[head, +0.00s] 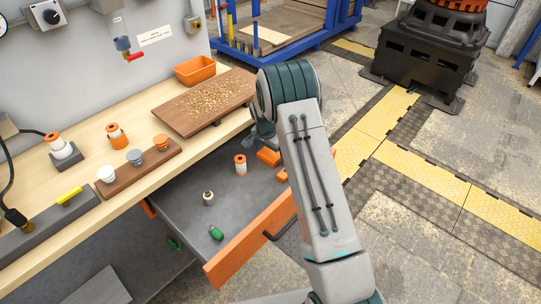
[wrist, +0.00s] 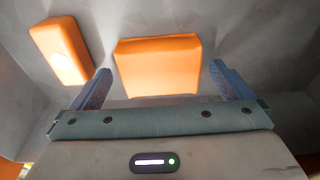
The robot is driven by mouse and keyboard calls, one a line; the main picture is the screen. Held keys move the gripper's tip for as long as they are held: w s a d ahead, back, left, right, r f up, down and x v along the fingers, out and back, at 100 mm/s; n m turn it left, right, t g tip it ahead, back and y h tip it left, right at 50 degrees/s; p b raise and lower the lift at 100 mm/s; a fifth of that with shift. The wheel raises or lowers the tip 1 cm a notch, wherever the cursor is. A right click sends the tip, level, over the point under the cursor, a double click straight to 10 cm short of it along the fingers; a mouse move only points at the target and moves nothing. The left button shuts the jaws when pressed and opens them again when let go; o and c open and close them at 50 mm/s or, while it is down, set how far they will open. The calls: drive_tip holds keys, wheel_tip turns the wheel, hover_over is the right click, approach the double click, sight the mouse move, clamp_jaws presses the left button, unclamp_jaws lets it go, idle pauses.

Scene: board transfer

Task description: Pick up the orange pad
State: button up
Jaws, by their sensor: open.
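An orange pad (wrist: 158,62) with a flat rectangular face lies on the grey drawer floor, centred in the wrist view. A second orange block (wrist: 60,50) lies apart from it to the left. In the head view two orange pieces, one here (head: 268,157) and one partly behind my arm (head: 281,175), lie in the open drawer; I cannot tell which is which. My gripper (wrist: 160,72) is open and empty, its fingers on either side of the centred pad in the picture. Contact does not show. In the head view my gripper (head: 262,136) is mostly hidden behind my wrist.
The open drawer (head: 262,232) also holds an orange-white cylinder (head: 240,164), a small bottle (head: 208,198) and a green item (head: 216,232). Above it, the bench carries a brown board (head: 205,102), an orange bin (head: 194,70) and a rack of knobs (head: 135,170).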

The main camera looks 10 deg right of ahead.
sight(270, 154)
drive_tip(key=shift+f, duration=0.25)
drive_tip(key=c, duration=0.9)
wheel_tip(270, 154, up, 18)
drive_tip(key=shift+b, duration=0.4)
drive_tip(key=o, duration=0.3)
drive_tip(key=shift+c, duration=1.1)
